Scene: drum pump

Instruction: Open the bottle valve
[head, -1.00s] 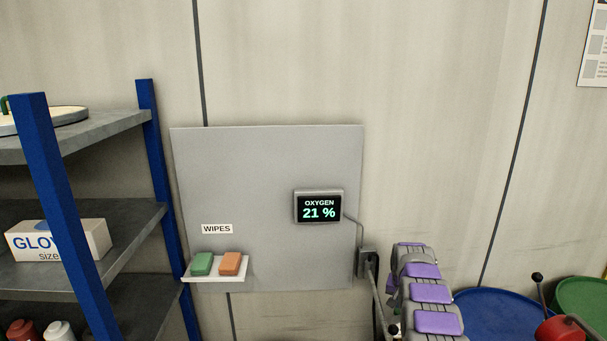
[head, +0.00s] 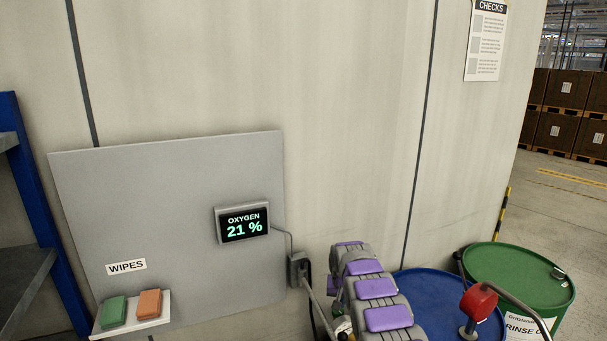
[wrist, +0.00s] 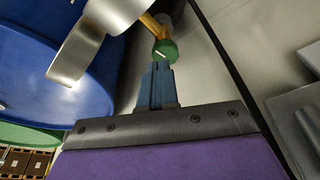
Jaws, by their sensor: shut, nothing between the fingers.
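In the wrist view, a green valve knob (wrist: 165,50) with a pale mark sits on a brass valve stem (wrist: 151,27). The bottle itself cannot be made out there. My gripper (wrist: 158,66) has its blue-grey fingers together, empty, pointing at the knob from just below it in the picture. Whether the fingertips touch the knob I cannot tell. In the head view my purple-and-grey arm hides the gripper and most of the valve area.
A blue drum (head: 440,290) with a red-headed pump (head: 478,302) stands right of my arm, beside a green drum (head: 520,272). A curved metal strip (wrist: 78,50) is near the knob. A grey wall panel (head: 150,200) carries an oxygen display (head: 242,222) reading 21 %.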

